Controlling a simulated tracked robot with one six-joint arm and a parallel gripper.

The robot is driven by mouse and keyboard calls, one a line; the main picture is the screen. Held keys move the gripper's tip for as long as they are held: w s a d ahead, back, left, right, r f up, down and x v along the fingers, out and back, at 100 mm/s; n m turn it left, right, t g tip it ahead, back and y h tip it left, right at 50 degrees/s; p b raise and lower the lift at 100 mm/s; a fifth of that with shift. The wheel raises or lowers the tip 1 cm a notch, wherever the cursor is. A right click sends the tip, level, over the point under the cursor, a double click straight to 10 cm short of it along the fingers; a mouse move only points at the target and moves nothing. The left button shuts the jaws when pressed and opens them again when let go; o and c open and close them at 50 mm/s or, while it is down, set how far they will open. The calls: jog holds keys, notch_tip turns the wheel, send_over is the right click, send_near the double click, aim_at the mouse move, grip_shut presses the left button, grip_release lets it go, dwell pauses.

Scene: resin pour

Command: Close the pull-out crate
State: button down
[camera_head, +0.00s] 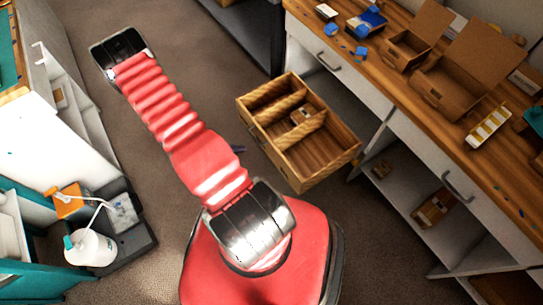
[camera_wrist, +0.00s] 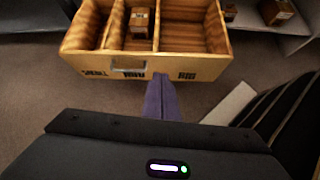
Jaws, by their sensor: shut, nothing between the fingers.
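The pull-out crate (camera_head: 268,150) is a wooden box with dividers. It stands out from the open shelf space under the workbench, and its front faces my arm. In the wrist view its front wall (camera_wrist: 205,68) shows a handle slot and dark markings. A small brown box (camera_wrist: 139,20) lies in one compartment. My gripper (camera_wrist: 160,78) has purple fingers, shut and empty, pointing at the crate's front wall near its middle. In the head view the fingertips (camera_head: 238,149) show just left of the crate. I cannot tell whether they touch it.
The wooden workbench (camera_head: 445,110) holds cardboard boxes and blue items. White drawers and shelves sit below it, with small boxes (camera_head: 432,209) on a shelf. Carpet floor (camera_head: 215,60) is clear behind my arm.

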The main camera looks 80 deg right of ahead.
jog(key=s+a+f+n, duration=0.1)
jog(key=s+f, duration=0.3)
jog(key=f, duration=0.2)
jog(key=shift+s+a, duration=0.2)
jog(key=shift+a, duration=0.05)
jog(key=shift+f, duration=0.1)
send_near(278, 154)
jog(key=shift+x, duration=2.9)
jog(key=shift+w+f, duration=0.1)
